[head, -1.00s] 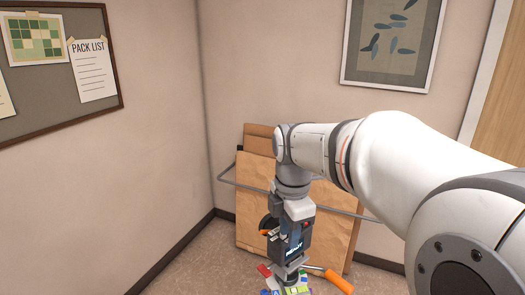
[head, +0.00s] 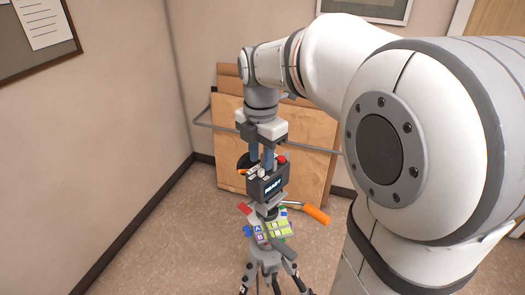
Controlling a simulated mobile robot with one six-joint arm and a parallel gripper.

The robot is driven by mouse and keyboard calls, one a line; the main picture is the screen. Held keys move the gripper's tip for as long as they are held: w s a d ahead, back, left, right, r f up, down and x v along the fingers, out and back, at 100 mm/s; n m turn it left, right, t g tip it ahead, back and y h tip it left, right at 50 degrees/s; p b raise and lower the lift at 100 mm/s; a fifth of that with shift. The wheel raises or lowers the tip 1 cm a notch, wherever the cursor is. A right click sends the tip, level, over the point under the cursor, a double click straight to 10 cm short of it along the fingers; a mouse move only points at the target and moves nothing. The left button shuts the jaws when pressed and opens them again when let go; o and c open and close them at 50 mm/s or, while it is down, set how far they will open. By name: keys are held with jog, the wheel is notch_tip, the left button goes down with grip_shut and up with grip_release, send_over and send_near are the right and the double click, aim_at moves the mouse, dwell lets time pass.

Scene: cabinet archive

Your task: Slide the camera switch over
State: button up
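The camera (head: 270,187) is a dark box with a lit screen reading "READY". It stands upright on a tripod (head: 266,263) with dark legs. A red button (head: 282,159) sits on its top right, and small pale parts show near the top left. I cannot tell which part is the switch. My gripper (head: 262,168) points straight down, with its two bluish fingers at the camera's top, left of the red button. A narrow gap seems to show between the fingers. Their tips are partly lost against the camera, so contact and grip are unclear.
An orange handle (head: 315,214) sticks out to the right below the camera. Coloured pieces (head: 270,230) surround the tripod head. Brown boards (head: 310,150) lean on the back wall behind a grey rail (head: 197,123). The floor at left is clear.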

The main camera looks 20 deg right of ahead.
aim_at(261, 173)
jog(key=shift+f+b, duration=0.65)
jog(key=shift+f, duration=0.7)
grip_shut()
